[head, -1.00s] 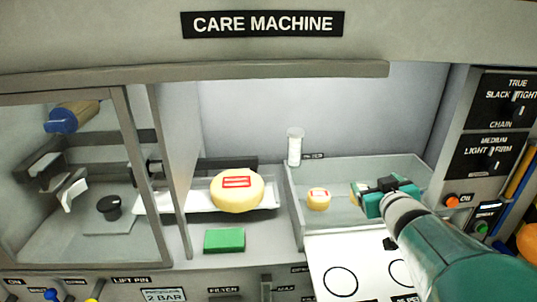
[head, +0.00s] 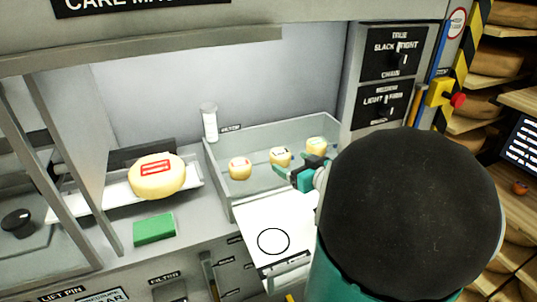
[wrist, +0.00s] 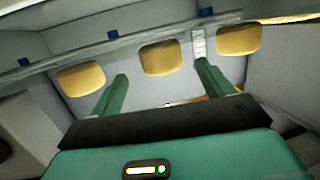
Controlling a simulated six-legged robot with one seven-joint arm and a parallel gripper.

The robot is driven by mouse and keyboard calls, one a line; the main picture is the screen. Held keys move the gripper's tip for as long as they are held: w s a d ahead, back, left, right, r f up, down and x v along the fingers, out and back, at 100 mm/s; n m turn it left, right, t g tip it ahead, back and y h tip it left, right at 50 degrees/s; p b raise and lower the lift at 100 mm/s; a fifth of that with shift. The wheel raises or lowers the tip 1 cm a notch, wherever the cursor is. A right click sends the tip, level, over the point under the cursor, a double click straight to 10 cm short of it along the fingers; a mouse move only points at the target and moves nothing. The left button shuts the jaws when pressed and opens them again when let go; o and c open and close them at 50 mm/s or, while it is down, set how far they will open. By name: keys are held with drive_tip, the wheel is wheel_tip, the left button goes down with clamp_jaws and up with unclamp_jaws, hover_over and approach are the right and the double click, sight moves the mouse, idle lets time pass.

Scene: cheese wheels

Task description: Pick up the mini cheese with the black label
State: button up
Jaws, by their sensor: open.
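Three mini cheeses stand in a row in the clear-walled bin (head: 225,190). The left mini cheese (head: 239,169) has a red label. The middle mini cheese (head: 280,157) has a small label that looks dark. The right mini cheese (head: 317,146) also has a label, its colour too small to be sure of. My gripper (head: 298,166) is open and empty, at the bin's front, just before the middle and right cheeses. In the wrist view the middle cheese (wrist: 163,58) shows beyond and between the open fingers (wrist: 160,88); no labels are readable there.
A large cheese with a red label (head: 157,178) lies on a white tray left of the bin. A green block (head: 154,229) sits in front of it. A white bottle (head: 209,122) stands behind the bin. A white panel with a circle (head: 273,241) lies in front.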

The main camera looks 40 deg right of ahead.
sight(277, 155)
drive_tip(key=x, duration=0.8)
drive_tip(key=shift+a, duration=0.15)
drive_tip(key=shift+c, duration=0.4)
drive_tip(key=c, duration=1)
